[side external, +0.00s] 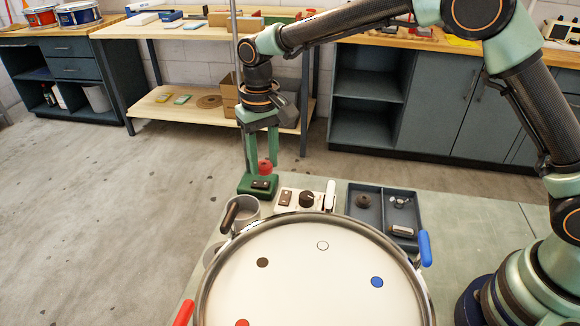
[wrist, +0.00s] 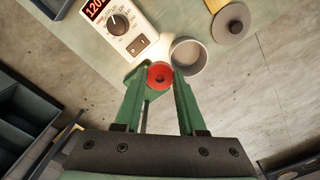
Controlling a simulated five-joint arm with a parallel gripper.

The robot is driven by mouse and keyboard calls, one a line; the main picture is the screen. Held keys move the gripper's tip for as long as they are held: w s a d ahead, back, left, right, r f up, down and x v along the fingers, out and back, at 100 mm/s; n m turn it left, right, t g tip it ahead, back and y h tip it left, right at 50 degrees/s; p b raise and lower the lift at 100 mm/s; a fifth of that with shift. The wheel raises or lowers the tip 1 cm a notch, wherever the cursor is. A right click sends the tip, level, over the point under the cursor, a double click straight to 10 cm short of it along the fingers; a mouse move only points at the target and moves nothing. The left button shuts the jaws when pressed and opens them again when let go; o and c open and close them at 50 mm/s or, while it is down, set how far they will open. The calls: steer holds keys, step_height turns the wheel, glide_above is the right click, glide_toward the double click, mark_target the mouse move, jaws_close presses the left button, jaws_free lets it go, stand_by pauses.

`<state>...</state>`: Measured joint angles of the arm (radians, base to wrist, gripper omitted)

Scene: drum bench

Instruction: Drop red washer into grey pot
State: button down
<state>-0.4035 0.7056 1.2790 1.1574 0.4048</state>
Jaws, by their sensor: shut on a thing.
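The red washer (wrist: 160,76) is a round ring with a dark centre, between my fingertips in the wrist view. My gripper (side external: 263,163) points down and is shut on the red washer (side external: 264,167), just above a small green block (side external: 258,185). In the wrist view my gripper (wrist: 161,78) shows both green fingers at the washer's sides. The grey pot (wrist: 188,56) is round, open and appears empty, just beyond the right finger. In the side view the grey pot (side external: 247,209) stands in front of the green block, partly hidden by a brown handle. I cannot tell whether the washer touches the block.
A white dial box (side external: 300,198) stands right of the green block. A dark tray (side external: 385,212) with small parts lies further right. A large drum (side external: 315,275) fills the front. A grey disc with a knob (wrist: 235,22) lies beyond the pot.

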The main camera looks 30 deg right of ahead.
steer(key=shift+w+a+f, duration=0.1)
steer(key=shift+a+f, duration=0.55)
steer(key=shift+f, duration=0.65)
steer(key=shift+w+a+f, duration=0.1)
steer(key=shift+a+f, duration=0.5)
steer(key=shift+f, duration=0.7)
steer(key=shift+w+a+f, duration=0.1)
steer(key=shift+a+f, duration=0.55)
steer(key=shift+f, duration=0.65)
steer(key=shift+c, duration=2)
jaws_free()
